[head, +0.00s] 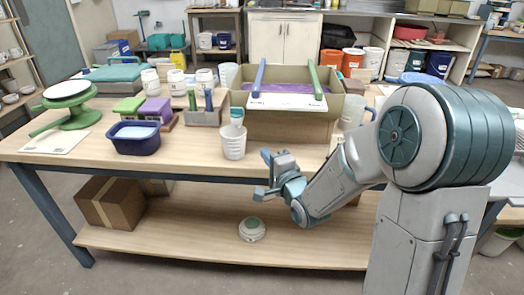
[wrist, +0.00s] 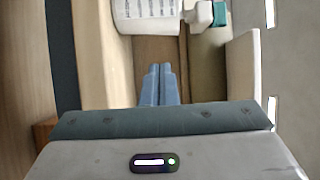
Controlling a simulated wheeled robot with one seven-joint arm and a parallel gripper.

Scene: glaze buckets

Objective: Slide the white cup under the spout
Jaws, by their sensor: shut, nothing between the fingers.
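The white cup (head: 233,143) stands upright near the front edge of the table, left of my gripper (head: 268,175) in the head view. In the wrist view a white ribbed piece, which looks like the cup (wrist: 146,16), is cut off by the top edge. My gripper's blue-grey fingers (wrist: 156,76) are shut together and empty, apart from the cup. A teal and white part (head: 237,116) rises just behind the cup. I cannot tell whether it is the spout. A white and teal piece (wrist: 205,14) also shows at the top of the wrist view.
A large cardboard box (head: 284,128) with a purple inside and two rods across it stands behind and right of the cup. A dark blue tub (head: 133,143), bottles and jars stand to the left. The table front (head: 190,160) left of the cup is clear.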

